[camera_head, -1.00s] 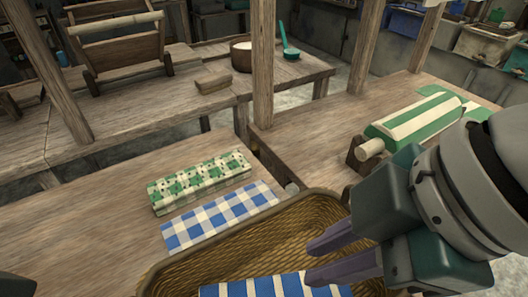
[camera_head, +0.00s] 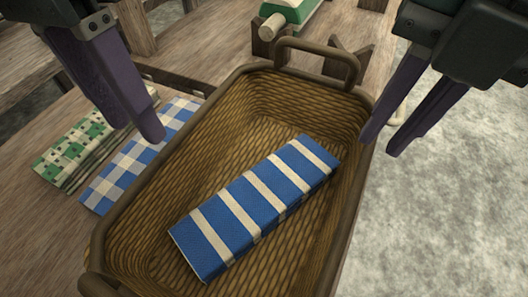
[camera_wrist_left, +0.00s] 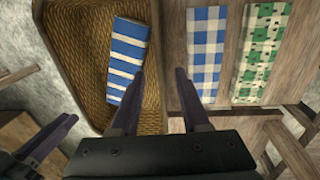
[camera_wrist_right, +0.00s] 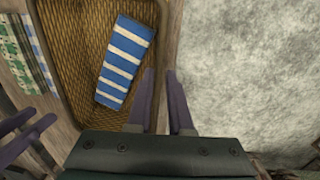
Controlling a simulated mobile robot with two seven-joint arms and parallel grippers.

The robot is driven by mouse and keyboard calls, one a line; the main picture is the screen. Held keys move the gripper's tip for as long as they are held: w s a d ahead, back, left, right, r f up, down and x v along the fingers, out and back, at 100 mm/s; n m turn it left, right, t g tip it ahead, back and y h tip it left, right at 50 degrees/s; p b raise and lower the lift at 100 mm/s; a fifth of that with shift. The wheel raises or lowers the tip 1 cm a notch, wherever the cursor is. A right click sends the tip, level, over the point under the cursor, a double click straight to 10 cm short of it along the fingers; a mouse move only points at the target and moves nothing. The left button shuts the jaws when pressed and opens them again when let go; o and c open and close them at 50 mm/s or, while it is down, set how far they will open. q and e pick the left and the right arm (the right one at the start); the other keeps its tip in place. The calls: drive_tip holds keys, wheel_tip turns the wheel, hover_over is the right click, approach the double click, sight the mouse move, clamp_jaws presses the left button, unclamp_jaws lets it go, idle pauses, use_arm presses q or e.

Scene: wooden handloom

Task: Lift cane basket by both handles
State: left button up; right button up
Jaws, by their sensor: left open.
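The brown cane basket (camera_head: 215,120) is in the middle of the head view, with a striped blue and white cloth (camera_head: 255,205) inside it. Its far handle (camera_head: 318,50) arches above the far rim. The near handle (camera_head: 98,286) is partly cut off at the lower left. My left gripper (camera_head: 134,128) is open and empty, over the left side near the checked cloth. In the left wrist view, its fingers (camera_wrist_left: 160,75) appear either side of the basket's long rim. My right gripper (camera_head: 380,145) has its fingers apart by the right rim; whether they touch it is unclear. Neither gripper is at a handle.
A blue checked cloth (camera_head: 140,155) and a green patterned cloth (camera_head: 80,150) lie on the wooden table left of the basket. A green and white roll (camera_head: 290,15) in a wooden holder stands beyond the far handle. Grey floor (camera_head: 450,220) is open at right.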

sight(159, 159)
use_arm(q)
drive_tip(key=shift+d, duration=0.1)
drive_tip(key=f, duration=0.6)
drive_tip(key=d+f, duration=0.1)
drive_tip(key=f, duration=0.2)
drive_tip(key=shift+s+f, duration=0.25)
drive_tip(key=shift+f, duration=0.15)
use_arm(e)
drive_tip(key=f, duration=0.6)
drive_tip(key=a+f, duration=0.1)
drive_tip(key=f, duration=0.3)
drive_tip(key=shift+w, duration=0.3)
drive_tip(key=shift+r, duration=0.1)
use_arm(q)
drive_tip(key=c, duration=0.4)
use_arm(e)
clamp_jaws()
use_arm(q)
clamp_jaws()
